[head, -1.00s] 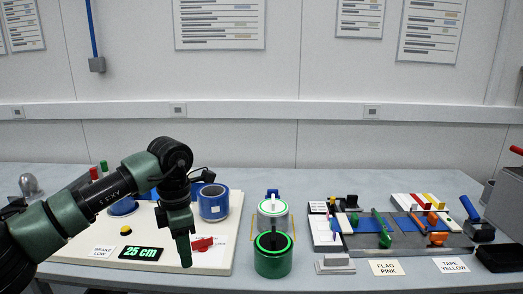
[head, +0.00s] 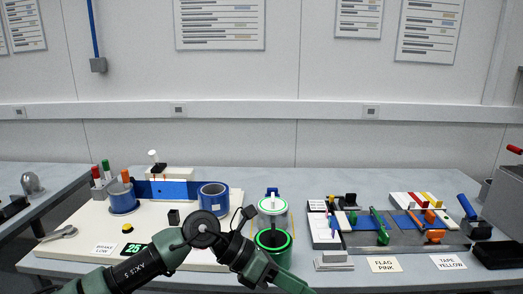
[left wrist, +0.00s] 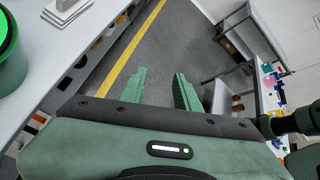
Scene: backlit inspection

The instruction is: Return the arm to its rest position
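My left arm (head: 205,235) comes in from the bottom left of the head view, bends over the front of the cream board and runs down out of the bottom edge. Its gripper is cut off there. In the left wrist view my left gripper (left wrist: 160,82) shows two green fingers spread apart with nothing between them. They hang over the floor in front of the table edge. My right gripper shows in neither view.
The cream board (head: 75,225) holds blue rolls. A tool tray (head: 455,240) lies right. In the wrist view, yellow tape (left wrist: 125,52) crosses open floor.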

